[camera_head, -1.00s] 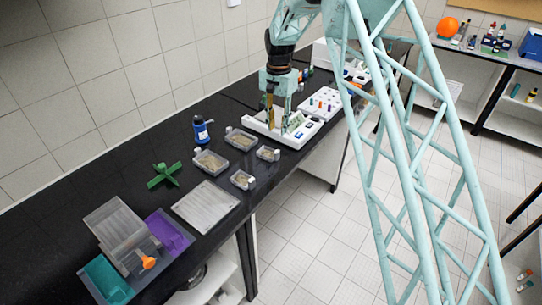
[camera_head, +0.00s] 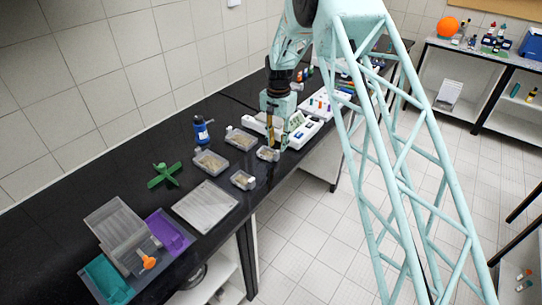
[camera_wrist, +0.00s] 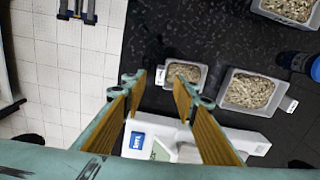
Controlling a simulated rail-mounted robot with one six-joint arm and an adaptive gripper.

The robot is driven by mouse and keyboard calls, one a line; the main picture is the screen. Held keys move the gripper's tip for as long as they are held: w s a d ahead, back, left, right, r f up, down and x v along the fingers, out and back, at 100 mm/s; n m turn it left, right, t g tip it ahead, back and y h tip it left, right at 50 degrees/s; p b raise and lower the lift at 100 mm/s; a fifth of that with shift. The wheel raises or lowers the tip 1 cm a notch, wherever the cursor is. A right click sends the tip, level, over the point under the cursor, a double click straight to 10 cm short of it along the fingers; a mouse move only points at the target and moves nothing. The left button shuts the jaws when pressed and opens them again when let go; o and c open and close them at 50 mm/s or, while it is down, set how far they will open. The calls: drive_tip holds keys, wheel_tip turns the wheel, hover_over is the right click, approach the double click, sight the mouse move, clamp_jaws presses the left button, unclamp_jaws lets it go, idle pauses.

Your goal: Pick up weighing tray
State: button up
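Several clear trays of tan granules sit on the black bench; I cannot tell which the task means. A small tray (camera_head: 267,154) is nearest my gripper (camera_head: 277,146), close to the bench's front edge. It also shows in the wrist view (camera_wrist: 186,72), just beyond the right fingertip. My gripper, also in the wrist view (camera_wrist: 161,88), is open and points down, with nothing between its fingers. Another small tray (camera_head: 243,180) and two larger trays, one near the scale (camera_head: 241,138) and one further left (camera_head: 210,162), stand nearby.
A white scale (camera_head: 303,134) is right behind my gripper and partly under it in the wrist view (camera_wrist: 225,137). A blue bottle (camera_head: 201,130), green cross-shaped piece (camera_head: 163,176), grey flat plate (camera_head: 205,206), purple tray (camera_head: 169,232) and teal tray (camera_head: 107,280) stand to the left.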

sight(277, 151)
idle(0.3)
drive_tip(key=shift+a+f+p, duration=0.1)
drive_tip(key=shift+f+p, duration=0.25)
drive_tip(key=shift+f, duration=2.25)
drive_tip(key=shift+c, duration=0.9)
drive_tip(key=c, duration=0.6)
